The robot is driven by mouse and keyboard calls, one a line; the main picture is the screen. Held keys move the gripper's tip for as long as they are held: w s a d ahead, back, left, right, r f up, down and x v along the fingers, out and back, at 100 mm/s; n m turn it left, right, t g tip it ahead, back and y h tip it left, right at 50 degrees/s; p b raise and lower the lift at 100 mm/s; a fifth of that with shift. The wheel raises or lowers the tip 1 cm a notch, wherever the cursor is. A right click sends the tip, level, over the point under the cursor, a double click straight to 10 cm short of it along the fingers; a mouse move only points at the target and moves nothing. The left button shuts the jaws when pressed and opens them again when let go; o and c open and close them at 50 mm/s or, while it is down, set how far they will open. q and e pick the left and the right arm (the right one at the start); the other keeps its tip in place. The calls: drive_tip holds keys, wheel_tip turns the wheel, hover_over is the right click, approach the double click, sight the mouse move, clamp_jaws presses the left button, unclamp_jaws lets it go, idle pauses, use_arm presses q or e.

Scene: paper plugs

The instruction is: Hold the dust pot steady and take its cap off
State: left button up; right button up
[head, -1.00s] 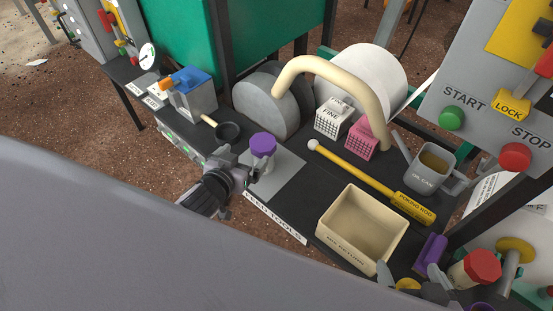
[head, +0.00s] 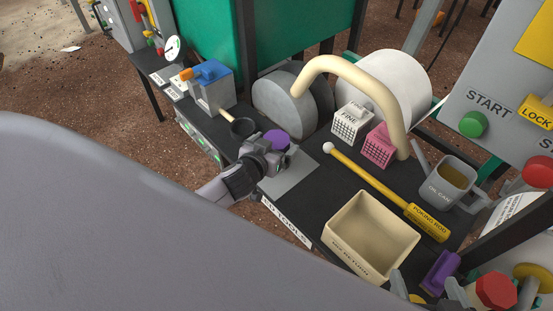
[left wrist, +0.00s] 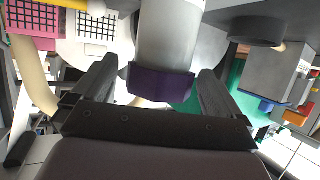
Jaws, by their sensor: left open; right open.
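A pale grey pot (left wrist: 170,35) with a purple cap (head: 277,139) stands on the grey mat (head: 301,170); I take it for the dust pot, though no label shows. The cap also shows in the left wrist view (left wrist: 160,83). My left gripper (head: 268,150) is at the pot, its open fingers (left wrist: 158,78) on either side of it. In the head view the gripper hides most of the pot's body. My right gripper (head: 426,290) is only partly in view at the bottom right, open and well away from the pot.
A black cup-shaped tool (head: 243,127) lies close behind the left gripper. A yellow poking rod (head: 375,180) and a cream tray (head: 372,235) are to the right. A purple block (head: 440,270) and a red-capped jar (head: 495,290) are near the right gripper.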

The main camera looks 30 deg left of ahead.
use_arm(q)
drive_tip(key=shift+w+f, duration=0.25)
drive_tip(key=shift+w, duration=0.45)
drive_tip(key=c, duration=1.4)
drive_tip(key=shift+r, duration=0.15)
